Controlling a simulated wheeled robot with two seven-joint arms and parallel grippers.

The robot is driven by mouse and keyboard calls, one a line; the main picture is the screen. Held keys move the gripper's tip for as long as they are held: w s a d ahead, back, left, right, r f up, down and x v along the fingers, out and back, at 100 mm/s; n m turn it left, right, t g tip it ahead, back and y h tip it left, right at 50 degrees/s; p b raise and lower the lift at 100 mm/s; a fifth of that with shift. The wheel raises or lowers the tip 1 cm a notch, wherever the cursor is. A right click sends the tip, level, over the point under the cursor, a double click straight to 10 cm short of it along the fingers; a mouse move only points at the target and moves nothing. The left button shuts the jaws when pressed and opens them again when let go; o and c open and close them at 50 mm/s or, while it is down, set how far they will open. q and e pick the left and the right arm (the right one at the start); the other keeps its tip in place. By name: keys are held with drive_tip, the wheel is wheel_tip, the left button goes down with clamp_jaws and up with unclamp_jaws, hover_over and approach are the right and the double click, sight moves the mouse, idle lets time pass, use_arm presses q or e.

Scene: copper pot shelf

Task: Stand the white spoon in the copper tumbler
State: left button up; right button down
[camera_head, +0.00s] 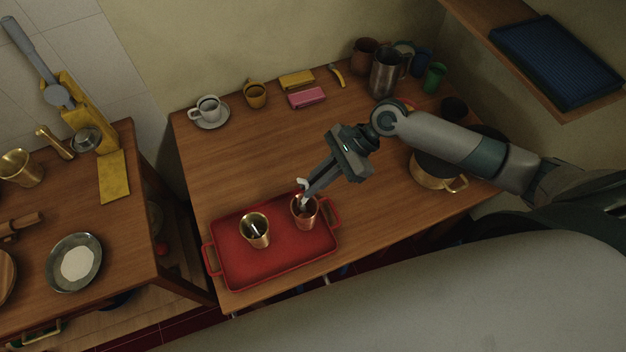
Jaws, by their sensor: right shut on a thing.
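The copper tumbler (306,217) stands upright on the red tray (280,268), near its right end. My right gripper (306,196) points down and left at the tumbler's mouth. It is shut on the white spoon (302,183), of which only small white parts show at the fingertips. The spoon's lower part appears to be at or inside the tumbler's opening; the fingers and rim hide how deep it goes. My left gripper is not in view.
A brass-coloured cup (258,242) with something pale in it stands left of the tumbler on the tray. A white cup on a saucer (212,122), a mustard mug (255,97) and a steel pitcher (384,78) stand at the back. The table's middle is clear.

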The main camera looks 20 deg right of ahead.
drive_tip(key=shift+f, duration=0.9)
drive_tip(key=c, duration=1.8)
unclamp_jaws()
drive_tip(key=shift+o, duration=0.2)
drive_tip(key=b+v, duration=0.6)
drive_tip(key=v, duration=1.1)
drive_tip(key=shift+s+d, duration=0.1)
drive_tip(key=shift+d, duration=0.05)
